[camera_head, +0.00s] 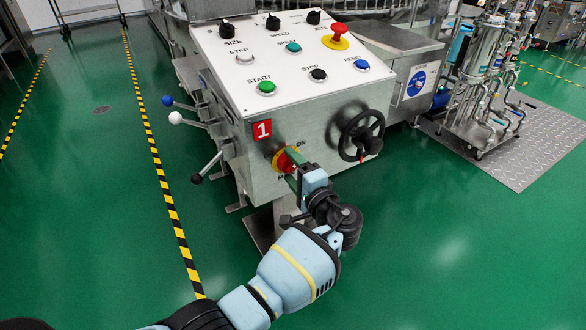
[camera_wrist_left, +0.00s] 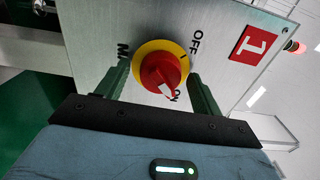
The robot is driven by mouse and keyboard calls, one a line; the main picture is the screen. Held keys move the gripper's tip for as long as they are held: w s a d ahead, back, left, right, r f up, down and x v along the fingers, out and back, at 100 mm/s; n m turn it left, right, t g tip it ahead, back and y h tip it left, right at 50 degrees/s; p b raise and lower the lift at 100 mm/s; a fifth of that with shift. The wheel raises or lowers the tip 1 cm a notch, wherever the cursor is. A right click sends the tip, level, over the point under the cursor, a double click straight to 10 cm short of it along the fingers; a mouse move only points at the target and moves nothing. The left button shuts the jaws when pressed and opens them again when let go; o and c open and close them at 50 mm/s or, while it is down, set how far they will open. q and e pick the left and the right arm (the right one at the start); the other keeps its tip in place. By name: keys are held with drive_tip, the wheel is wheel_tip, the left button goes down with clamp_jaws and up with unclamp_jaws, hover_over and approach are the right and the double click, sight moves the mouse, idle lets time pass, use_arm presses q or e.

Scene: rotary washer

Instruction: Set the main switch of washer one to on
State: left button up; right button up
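The main switch (camera_head: 284,160) is a red rotary knob on a yellow plate, on the front of the washer panel near a red sign (camera_head: 263,130) with a white 1. It also shows in the left wrist view (camera_wrist_left: 160,70), with OFF above right of it and ON below it. The white mark on the knob points down towards ON. My left gripper (camera_head: 292,170) is at the switch; in the left wrist view its dark green fingers (camera_wrist_left: 158,82) stand on either side of the knob. Narrow gaps seem to show, so it looks open. My right gripper is not in view.
A black handwheel (camera_head: 361,136) is close right of the switch. Levers with blue, white and black knobs (camera_head: 176,118) stick out at the left. Buttons and an emergency stop (camera_head: 337,32) sit on the sloped panel above. The green floor in front is clear.

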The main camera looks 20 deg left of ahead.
use_arm(q)
drive_tip(key=p+v, duration=0.1)
drive_tip(key=v, duration=0.6)
drive_tip(key=shift+s+d, duration=0.25)
drive_tip(key=shift+d, duration=0.1)
idle(0.4)
